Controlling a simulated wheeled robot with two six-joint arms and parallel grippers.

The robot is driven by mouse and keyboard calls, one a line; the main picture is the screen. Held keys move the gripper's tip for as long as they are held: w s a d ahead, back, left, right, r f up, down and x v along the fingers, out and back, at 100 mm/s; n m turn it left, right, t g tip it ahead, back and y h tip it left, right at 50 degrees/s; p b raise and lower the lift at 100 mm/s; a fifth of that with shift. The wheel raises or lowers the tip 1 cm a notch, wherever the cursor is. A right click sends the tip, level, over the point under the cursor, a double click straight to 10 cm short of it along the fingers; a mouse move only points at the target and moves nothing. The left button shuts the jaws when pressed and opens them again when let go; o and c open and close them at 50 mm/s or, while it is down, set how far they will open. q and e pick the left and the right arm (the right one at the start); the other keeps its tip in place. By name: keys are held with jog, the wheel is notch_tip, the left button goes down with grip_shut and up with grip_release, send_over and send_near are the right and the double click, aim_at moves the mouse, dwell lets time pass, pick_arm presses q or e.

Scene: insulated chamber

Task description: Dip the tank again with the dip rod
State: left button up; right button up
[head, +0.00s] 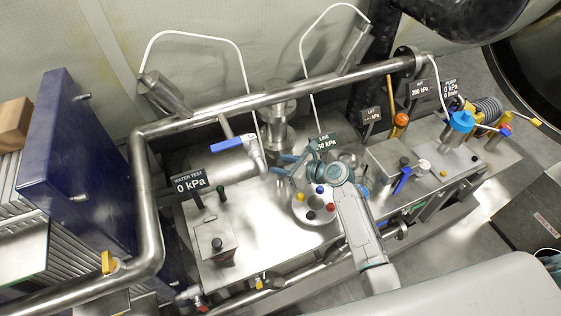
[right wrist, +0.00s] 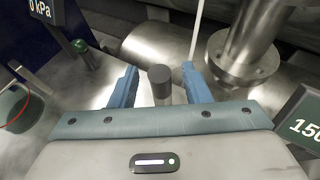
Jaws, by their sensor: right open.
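My right gripper (head: 279,164) reaches left over the middle of the steel bench in the head view, beside the blue-handled valve (head: 262,166). In the right wrist view its two blue fingers (right wrist: 160,82) are apart. A short upright grey cylinder with a dark top (right wrist: 160,76) stands between the fingers, with a gap on each side. It may be the dip rod's grip, but I cannot tell for sure. A horizontal steel cylinder (right wrist: 150,42), perhaps the tank, lies behind it. My left gripper is not in view.
A thick steel pipe (head: 290,94) crosses behind the bench. A blue lever (head: 227,145), a round plate with coloured knobs (head: 299,207), a water test sign (head: 189,184) and a box with a black knob (head: 215,247) stand close by. A flanged post (right wrist: 245,60) rises right of the fingers.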

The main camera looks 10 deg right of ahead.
aim_at(281, 178)
jog(key=shift+w+a+f, duration=0.25)
jog(key=shift+w+a, duration=0.05)
jog(key=shift+a, duration=0.05)
grip_shut()
notch_tip(281, 178, down, 5)
jog(key=b, duration=0.2)
jog(key=shift+b, duration=0.3)
jog(key=shift+s, duration=0.1)
jog(key=shift+c, duration=0.9)
grip_release()
jog(key=shift+o, duration=0.9)
